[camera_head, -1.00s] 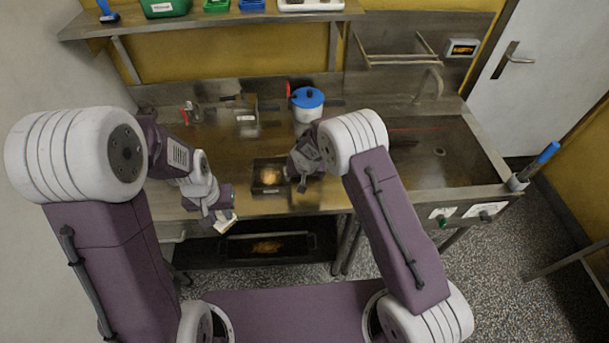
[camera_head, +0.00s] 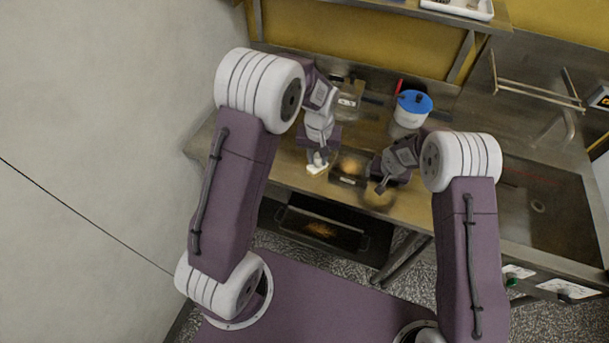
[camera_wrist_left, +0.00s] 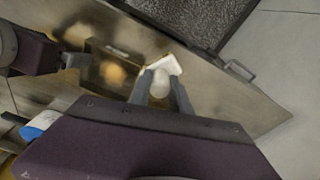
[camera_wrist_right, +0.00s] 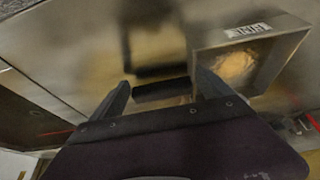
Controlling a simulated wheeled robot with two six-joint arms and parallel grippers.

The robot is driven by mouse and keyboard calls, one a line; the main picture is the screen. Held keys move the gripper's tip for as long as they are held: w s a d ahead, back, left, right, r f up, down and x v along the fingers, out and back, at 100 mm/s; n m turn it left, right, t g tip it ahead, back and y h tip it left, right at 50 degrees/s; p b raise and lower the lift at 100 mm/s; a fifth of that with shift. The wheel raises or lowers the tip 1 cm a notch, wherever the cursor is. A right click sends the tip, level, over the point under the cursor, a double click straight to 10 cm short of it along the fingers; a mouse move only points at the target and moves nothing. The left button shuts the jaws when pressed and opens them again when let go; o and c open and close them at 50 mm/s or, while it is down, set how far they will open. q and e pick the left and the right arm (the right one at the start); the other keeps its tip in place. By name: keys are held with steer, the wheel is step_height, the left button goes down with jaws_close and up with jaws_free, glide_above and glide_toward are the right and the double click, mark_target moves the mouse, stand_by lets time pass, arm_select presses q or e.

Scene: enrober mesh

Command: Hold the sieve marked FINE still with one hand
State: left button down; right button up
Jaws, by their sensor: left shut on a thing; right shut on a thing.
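The sieve marked FINE is a dark square box (camera_head: 334,179) with golden powder inside, on the counter between my grippers. In the right wrist view the sieve (camera_wrist_right: 283,48) shows a label that seems to read FINE, upside down. My right gripper (camera_head: 380,188) is at the sieve's right side. In its wrist view its fingers (camera_wrist_right: 158,88) are shut on a dark bar (camera_wrist_right: 160,92) that appears to be the sieve's handle. My left gripper (camera_head: 317,160) is shut on a white flat-ended tool (camera_wrist_left: 165,66), left of the sieve near the counter's front edge, apart from it.
A white pot with a blue lid (camera_head: 413,105) and a metal container (camera_head: 348,103) stand behind the sieve. A sink (camera_head: 540,200) is at the right. A dark tray (camera_head: 285,225) with golden powder is below the counter.

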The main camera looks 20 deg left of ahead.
arm_select(q)
steer(key=w+d+r+n+y, duration=0.1)
steer(key=w+d+n, duration=0.55)
steer(key=w, duration=0.45)
steer(key=shift+m, duration=0.25)
steer(key=shift+d+f, duration=0.15)
steer(key=shift+f, duration=1.85)
steer(key=shift+d+f, duration=0.15)
steer(key=shift+f, duration=1.8)
steer(key=shift+f, duration=0.4)
steer(key=shift+d, duration=0.1)
